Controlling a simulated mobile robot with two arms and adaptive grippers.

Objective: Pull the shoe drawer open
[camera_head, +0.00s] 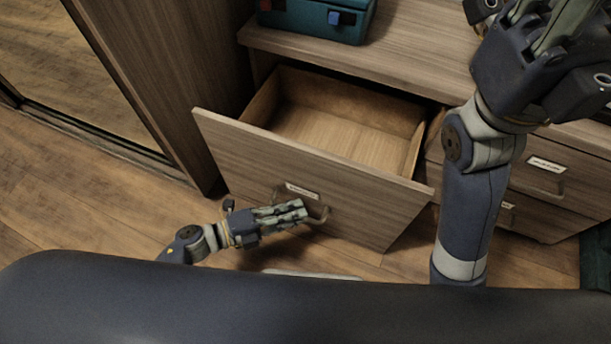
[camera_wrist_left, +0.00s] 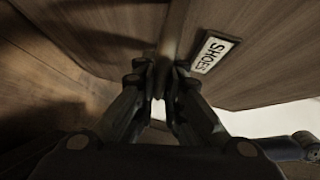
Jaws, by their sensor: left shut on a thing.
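The shoe drawer (camera_head: 375,197) is pulled well out of the cabinet, and its wooden inside is empty. Its front carries a white label, which reads "SHOES" in the left wrist view (camera_wrist_left: 213,52), and a handle (camera_head: 319,208). My left gripper (camera_head: 299,211) is at the drawer front, with its fingers shut on the handle. The handle also shows between the fingers in the left wrist view (camera_wrist_left: 174,32). My right gripper (camera_head: 540,28) is raised at the upper right, above the cabinet and away from the drawer. Its fingertips are partly cut off by the frame edge.
A teal case (camera_head: 315,18) stands on the cabinet top (camera_head: 400,55). More labelled drawers (camera_head: 545,180) on the right are shut. A tall wooden panel and a framed mirror-like surface (camera_head: 80,65) stand at left. Bare wooden floor (camera_head: 90,200) lies left of the drawer.

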